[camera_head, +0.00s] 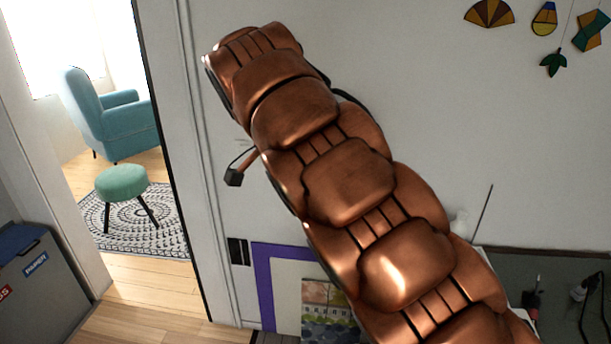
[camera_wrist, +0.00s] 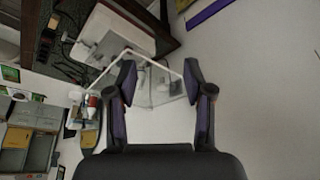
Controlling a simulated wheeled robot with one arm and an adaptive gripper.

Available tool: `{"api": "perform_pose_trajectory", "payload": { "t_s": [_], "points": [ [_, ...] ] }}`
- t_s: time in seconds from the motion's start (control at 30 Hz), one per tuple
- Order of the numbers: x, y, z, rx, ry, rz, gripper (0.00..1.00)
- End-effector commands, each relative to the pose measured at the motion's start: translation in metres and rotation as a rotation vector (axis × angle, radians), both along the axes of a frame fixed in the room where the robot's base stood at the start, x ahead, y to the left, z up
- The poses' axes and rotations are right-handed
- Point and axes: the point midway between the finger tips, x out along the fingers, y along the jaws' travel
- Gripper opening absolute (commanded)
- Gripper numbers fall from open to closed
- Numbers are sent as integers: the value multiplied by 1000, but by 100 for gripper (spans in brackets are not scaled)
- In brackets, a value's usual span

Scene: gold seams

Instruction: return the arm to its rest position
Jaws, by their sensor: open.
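My copper-coloured segmented arm fills the middle of the head view, running from the lower right up to the upper left in front of the white wall. Its far end hides whatever is behind it, and the fingers cannot be made out there. In the wrist view my gripper (camera_wrist: 160,88) shows two dark fingers standing apart with nothing between them. Behind the fingers is a pale clear object with a white frame (camera_wrist: 125,55), seen farther off and not touching them as far as I can tell.
A doorway at left opens on a teal armchair (camera_head: 125,130), a green stool (camera_head: 121,182) and a patterned rug (camera_head: 160,229). A grey bin (camera_head: 45,285) stands lower left. A dark worktop (camera_head: 545,268) lies lower right. Ornaments (camera_head: 489,13) hang upper right. The wrist view shows shelves (camera_wrist: 28,145) at left.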

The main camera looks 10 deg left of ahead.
Motion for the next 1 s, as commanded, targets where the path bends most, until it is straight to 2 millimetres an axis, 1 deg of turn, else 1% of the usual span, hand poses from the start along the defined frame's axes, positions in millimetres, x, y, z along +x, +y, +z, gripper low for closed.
{"api": "perform_pose_trajectory", "payload": {
  "t_s": [0.07, 0.17, 0.27, 0.3, 0.4, 0.47, 0.6, 0.7, 0.8, 0.87, 0.97, 1.0],
  "points": [
    [0, -9, 2, -4, 5, -4, 52],
    [0, -32, 4, -16, 22, -7, 52],
    [-1, -62, 4, -27, 49, -3, 52],
    [-3, -76, 5, -31, 61, -2, 52],
    [-10, -108, 3, -37, 97, 6, 52],
    [-16, -126, 3, -37, 114, 15, 52],
    [-34, -168, -3, -35, 168, 37, 52],
    [-49, -194, -10, -28, 202, 62, 52],
    [-69, -218, -17, -14, 240, 89, 52],
    [-80, -230, -23, -6, 260, 110, 52],
    [-102, -249, -33, 11, 292, 148, 52],
    [-112, -257, -39, 20, 311, 164, 52]
  ]
}}
